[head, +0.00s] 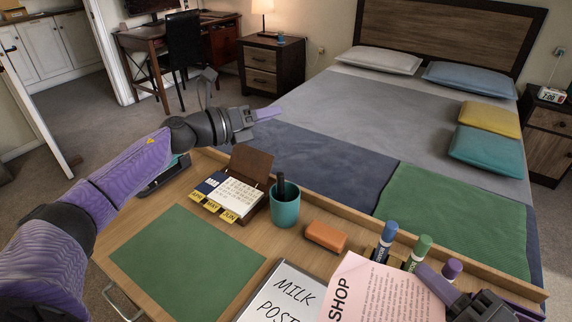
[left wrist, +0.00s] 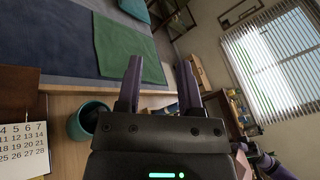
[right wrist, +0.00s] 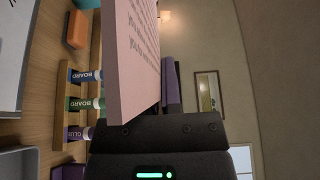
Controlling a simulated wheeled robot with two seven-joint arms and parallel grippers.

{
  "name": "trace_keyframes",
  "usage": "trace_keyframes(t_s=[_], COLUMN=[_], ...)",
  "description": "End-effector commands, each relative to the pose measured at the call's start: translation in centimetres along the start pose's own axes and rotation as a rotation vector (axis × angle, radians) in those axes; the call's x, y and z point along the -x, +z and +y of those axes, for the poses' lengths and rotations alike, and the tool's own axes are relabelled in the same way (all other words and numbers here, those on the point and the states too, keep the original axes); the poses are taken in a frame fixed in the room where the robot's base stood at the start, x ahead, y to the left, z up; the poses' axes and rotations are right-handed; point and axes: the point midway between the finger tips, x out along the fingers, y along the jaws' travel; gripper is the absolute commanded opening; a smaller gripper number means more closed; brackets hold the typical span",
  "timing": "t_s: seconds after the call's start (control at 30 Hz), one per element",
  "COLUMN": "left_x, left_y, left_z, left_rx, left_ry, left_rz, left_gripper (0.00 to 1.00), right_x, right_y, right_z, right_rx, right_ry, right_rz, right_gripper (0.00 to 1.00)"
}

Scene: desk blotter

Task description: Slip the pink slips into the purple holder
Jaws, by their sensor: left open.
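A pink slip (head: 385,291) with printed text stands tilted at the front right of the head view. My right gripper (head: 440,285) is shut on it, and the slip (right wrist: 132,60) covers one finger in the right wrist view. A purple patch (right wrist: 69,172) at the lower edge of the right wrist view, beyond the markers, may be the purple holder; too little shows to be sure. My left gripper (head: 262,113) is open and empty, raised beyond the desk's back edge; its two fingers (left wrist: 160,85) stand apart in the left wrist view.
A calendar (head: 236,196), teal pen cup (head: 285,207), orange block (head: 326,236) and several capped markers (head: 386,240) line the desk's back. The green blotter (head: 185,262) is clear. The bed stands behind.

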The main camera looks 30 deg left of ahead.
Motion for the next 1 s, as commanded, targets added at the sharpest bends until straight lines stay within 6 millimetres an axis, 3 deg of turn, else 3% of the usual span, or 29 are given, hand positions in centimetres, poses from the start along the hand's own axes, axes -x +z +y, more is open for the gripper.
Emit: trace_keyframes(t_s=[0.03,0.17,0.2,0.3,0.43,0.57,0.67,1.0], left_x=[-0.8,-0.3,0.6,4.2,8.2,9.8,9.7,7.0], left_y=[-0.2,-2.8,-3.9,-6.9,-9.0,-9.6,-10.7,-18.4], left_z=[-4.0,-14.4,-17.2,-21.9,-23.2,-22.9,-22.6,-21.9], left_rx=[0.015,0.028,0.011,-0.081,-0.209,-0.269,-0.276,-0.272], left_ry=[-0.12,-0.374,-0.415,-0.399,-0.211,-0.076,-0.048,-0.058], left_rz=[0.078,0.414,0.543,0.877,1.135,1.216,1.232,1.232], left_gripper=[0.47,0.47,0.47,0.47,0.47,0.47,0.47,0.47], right_x=[0.0,0.0,0.0,0.0,0.0,0.0,0.0,0.0], right_y=[0.0,0.0,0.0,0.0,0.0,0.0,0.0,0.0], right_z=[0.0,0.0,0.0,0.0,0.0,0.0,0.0,0.0], right_rx=[0.0,0.0,0.0,0.0,0.0,0.0,0.0,0.0], right_ry=[0.0,0.0,0.0,0.0,0.0,0.0,0.0,0.0], right_rz=[0.0,0.0,0.0,0.0,0.0,0.0,0.0,0.0], right_gripper=[0.0,0.0,0.0,0.0,0.0,0.0,0.0,0.0])
